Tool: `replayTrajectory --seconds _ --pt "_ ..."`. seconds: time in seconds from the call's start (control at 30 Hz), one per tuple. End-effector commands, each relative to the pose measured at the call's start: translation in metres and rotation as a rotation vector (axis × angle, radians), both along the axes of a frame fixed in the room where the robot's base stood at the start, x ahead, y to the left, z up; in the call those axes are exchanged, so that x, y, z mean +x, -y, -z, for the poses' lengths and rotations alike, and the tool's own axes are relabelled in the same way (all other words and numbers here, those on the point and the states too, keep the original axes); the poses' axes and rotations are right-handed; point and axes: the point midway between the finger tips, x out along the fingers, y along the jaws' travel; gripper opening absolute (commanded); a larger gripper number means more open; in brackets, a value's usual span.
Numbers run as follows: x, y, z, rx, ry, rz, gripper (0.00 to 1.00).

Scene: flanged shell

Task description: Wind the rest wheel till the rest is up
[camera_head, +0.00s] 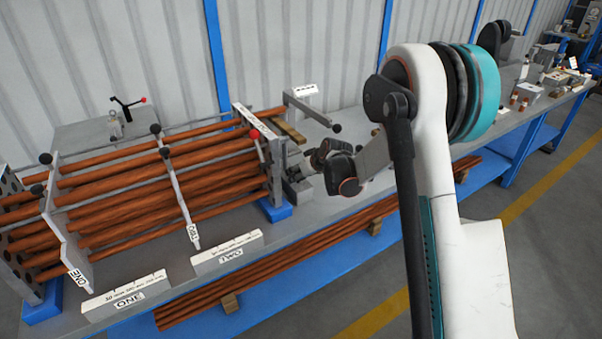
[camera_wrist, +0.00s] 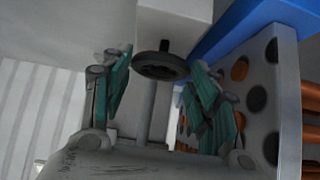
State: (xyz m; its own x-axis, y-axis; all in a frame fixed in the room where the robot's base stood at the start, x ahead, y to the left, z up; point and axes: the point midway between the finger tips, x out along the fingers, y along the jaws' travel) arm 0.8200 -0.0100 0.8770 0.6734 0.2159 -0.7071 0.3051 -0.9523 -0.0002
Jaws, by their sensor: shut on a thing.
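A dark round wheel (camera_wrist: 160,66) shows in the wrist view on a grey post (camera_wrist: 147,112), close to a pale grey block (camera_wrist: 176,22). My gripper (camera_wrist: 161,62) has its teal-padded fingers on either side of the wheel and is shut on it. In the head view my gripper (camera_head: 328,155) is at the right end of the rod-filled frame, beside its end plate. My own arm links partly cover it there, and the wheel is hidden. I cannot tell the height of the rest.
A drilled end plate (camera_wrist: 262,100) with copper rods stands close right of my fingers. The frame of copper rods (camera_head: 150,190) fills the bench's left. A bracket with a dark knob (camera_head: 312,108) stands behind my gripper. Blocks marked ONE (camera_head: 125,292) and TWO (camera_head: 228,252) sit in front.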

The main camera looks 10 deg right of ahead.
Motion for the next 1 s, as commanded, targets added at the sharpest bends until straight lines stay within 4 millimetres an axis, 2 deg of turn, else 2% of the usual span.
replayTrajectory --seconds 0.17,0.7,1.0 --pt "-0.001 -0.003 0.000 -0.001 0.000 0.061 0.31" --pt "-0.001 -0.010 0.000 -0.003 0.001 0.412 0.31" --pt "-0.001 -0.011 0.000 -0.001 0.000 0.513 0.31"
